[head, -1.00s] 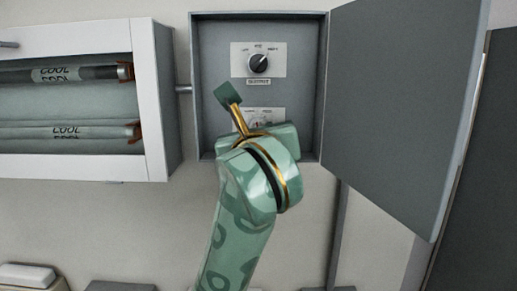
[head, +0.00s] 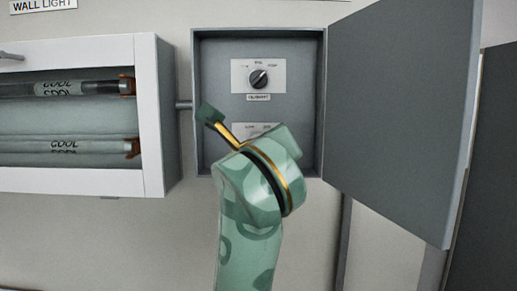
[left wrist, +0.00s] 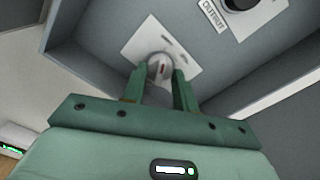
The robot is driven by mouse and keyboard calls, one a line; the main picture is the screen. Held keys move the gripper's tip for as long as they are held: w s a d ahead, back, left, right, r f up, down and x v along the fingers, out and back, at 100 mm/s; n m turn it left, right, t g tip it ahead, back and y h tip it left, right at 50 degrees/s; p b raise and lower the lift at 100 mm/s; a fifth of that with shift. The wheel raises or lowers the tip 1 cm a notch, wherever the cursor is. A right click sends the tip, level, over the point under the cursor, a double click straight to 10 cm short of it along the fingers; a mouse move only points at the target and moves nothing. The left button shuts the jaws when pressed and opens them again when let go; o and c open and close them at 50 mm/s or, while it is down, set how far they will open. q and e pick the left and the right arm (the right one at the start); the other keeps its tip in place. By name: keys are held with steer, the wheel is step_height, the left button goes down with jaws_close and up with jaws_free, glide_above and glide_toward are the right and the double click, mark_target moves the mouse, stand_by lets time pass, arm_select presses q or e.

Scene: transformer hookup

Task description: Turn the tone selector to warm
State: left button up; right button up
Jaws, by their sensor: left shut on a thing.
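My left gripper (left wrist: 160,75) is shut on this knob, one finger on each side. In the head view my left wrist hides the knob and most of its plate (head: 243,128). My right gripper is not in view.
The box door (head: 400,110) stands open to the right. A white-framed wall light (head: 150,110) hangs on the left, with tubes marked COOL (head: 65,88). The sign WALL LIGHT (head: 42,5) is above it. The wall below is mostly clear.

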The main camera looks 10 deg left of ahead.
arm_select(q)
steer(key=o, duration=0.9)
steer(key=shift+o, duration=0.4)
steer(key=shift+w, duration=0.15)
steer(key=s+d+p, duration=0.2)
steer(key=s+d, duration=0.1)
steer(key=s, duration=1.3)
steer(key=shift+p, duration=0.3)
steer(key=shift+d+f, duration=0.1)
